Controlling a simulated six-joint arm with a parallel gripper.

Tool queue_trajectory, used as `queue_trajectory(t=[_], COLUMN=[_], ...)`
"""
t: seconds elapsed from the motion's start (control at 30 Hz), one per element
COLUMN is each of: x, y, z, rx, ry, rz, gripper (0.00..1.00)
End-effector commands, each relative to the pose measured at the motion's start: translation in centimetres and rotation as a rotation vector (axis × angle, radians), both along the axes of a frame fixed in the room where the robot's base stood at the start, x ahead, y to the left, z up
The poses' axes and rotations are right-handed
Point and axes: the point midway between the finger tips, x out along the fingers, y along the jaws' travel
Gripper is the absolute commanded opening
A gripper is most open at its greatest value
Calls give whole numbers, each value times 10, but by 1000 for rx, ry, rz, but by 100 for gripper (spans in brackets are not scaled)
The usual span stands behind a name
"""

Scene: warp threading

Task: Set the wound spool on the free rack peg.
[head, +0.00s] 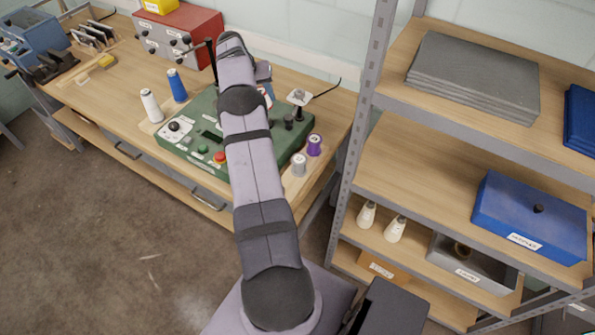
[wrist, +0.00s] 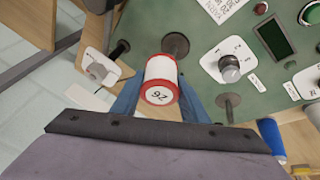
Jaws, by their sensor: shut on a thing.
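A small spool (wrist: 161,72) with red rims, a pale body and a number on its end face sits between the blue fingers of my gripper (wrist: 157,92) in the wrist view. My gripper is shut on it. In the head view my gripper (head: 264,77) is over the back of the green machine (head: 200,117), mostly hidden by my arm. Dark round-based posts stand on the machine; one post (wrist: 176,44) is just beyond the spool and another post (wrist: 228,101) is to its right. I cannot tell which peg is the free rack peg.
A purple spool (head: 314,145) and a grey-white spool (head: 299,165) stand at the bench's right. A white cone (head: 151,106) and a blue cone (head: 177,86) stand left of the machine. A red cabinet (head: 180,35) is behind; metal shelving (head: 362,130) is on the right.

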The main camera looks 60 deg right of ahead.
Motion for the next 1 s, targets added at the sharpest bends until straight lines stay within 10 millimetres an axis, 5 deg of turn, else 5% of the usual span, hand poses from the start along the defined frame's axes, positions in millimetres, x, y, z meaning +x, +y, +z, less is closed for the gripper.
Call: queue_trajectory(t=[0.57, 1.0], x=[1, -16], y=[3, 40], z=[1, -5], rx=[1, 28], ry=[-3, -32], rz=[8, 61], gripper=[24, 24])
